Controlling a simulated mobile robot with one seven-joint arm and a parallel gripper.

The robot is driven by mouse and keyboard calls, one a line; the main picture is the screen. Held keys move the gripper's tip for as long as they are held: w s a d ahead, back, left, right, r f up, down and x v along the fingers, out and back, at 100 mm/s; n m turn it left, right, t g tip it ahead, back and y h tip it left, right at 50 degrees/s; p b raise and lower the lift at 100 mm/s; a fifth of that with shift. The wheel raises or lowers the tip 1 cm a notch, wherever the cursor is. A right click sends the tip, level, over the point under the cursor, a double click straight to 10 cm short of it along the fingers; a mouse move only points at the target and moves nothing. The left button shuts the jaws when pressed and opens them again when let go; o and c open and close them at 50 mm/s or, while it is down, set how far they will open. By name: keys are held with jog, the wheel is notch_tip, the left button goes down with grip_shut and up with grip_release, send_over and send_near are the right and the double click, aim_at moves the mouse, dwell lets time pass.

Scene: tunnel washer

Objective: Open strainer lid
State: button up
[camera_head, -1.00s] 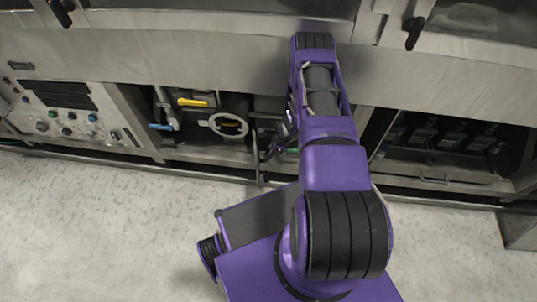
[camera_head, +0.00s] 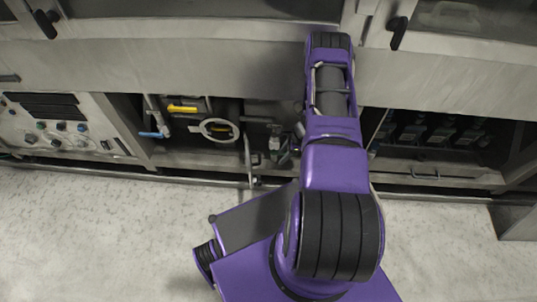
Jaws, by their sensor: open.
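A round pale ring (camera_head: 221,130) with a dark centre and a yellow bar across it sits in the open bay of the machine; it looks like the strainer lid and appears closed. My purple arm reaches into the bay's right side from the front. My gripper (camera_head: 283,153) shows only as small, dark and grey parts left of the arm's forward links. It is to the right of the ring and apart from it, open. Its fingertips are hard to make out, and the arm hides the bay's right end.
A yellow handle (camera_head: 182,109) and a blue valve handle (camera_head: 152,134) are left of the ring. A thin upright bar (camera_head: 248,160) stands at the bay's front. A control panel (camera_head: 55,125) is at left. The pale floor (camera_head: 90,235) is clear at left.

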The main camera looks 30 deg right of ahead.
jog(key=shift+s+d, duration=0.4)
jog(key=shift+d, duration=0.4)
jog(key=shift+s+d, duration=0.4)
jog(key=shift+d, duration=0.35)
